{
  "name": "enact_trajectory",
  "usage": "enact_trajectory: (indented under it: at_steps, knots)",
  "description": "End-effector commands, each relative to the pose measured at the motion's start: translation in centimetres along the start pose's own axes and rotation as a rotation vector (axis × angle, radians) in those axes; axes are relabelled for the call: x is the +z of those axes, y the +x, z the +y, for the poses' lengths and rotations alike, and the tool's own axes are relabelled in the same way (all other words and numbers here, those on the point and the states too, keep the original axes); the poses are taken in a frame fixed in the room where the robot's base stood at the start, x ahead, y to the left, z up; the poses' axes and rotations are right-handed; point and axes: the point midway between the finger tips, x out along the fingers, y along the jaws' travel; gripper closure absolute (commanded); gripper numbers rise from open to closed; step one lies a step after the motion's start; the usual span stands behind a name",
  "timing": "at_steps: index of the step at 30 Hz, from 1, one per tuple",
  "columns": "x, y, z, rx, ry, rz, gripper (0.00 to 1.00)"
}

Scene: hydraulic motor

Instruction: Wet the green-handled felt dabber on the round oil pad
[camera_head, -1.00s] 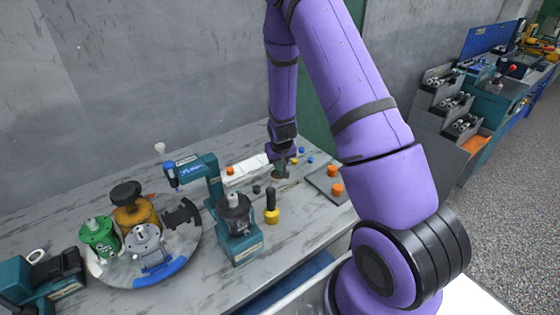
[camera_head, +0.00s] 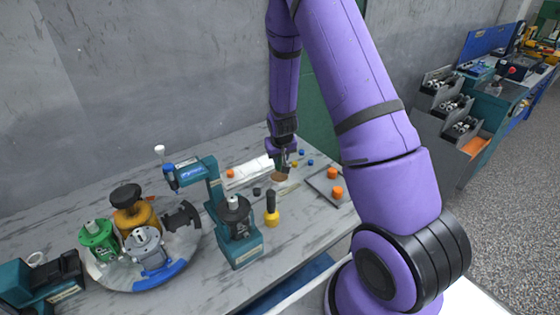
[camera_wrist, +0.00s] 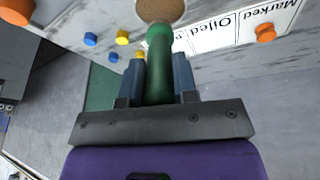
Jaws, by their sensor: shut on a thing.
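My gripper (camera_wrist: 160,80) is shut on the green handle of the felt dabber (camera_wrist: 159,60). In the wrist view, a speckled brown round face (camera_wrist: 160,9) shows at the handle's far end, cut by the frame's top. In the head view, my gripper (camera_head: 284,162) is over the back right of the bench, and the brown round face (camera_head: 280,177) shows just below it. I cannot tell its exact gap to the bench. No round oil pad can be clearly made out. A small dark round piece (camera_head: 257,191) lies to the left of the dabber.
A white labelled strip (camera_wrist: 226,28) reads "Marked" and "Oiled". A yellow-based black-handled tool (camera_head: 271,212) and a teal press (camera_head: 240,245) stand in front. A tray (camera_head: 322,184) with orange knobs lies right. A turntable (camera_head: 190,258) with motor parts is left.

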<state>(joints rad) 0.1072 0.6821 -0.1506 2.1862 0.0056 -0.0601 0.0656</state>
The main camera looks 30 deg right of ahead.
Motion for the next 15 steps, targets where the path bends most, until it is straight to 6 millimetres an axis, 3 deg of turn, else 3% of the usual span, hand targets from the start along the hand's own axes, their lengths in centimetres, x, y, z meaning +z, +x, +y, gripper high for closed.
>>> enact_trajectory:
  at_steps: [15]
  knots:
    - [-1.2,-3.3,0.2,0.000,0.000,0.002,0.97]
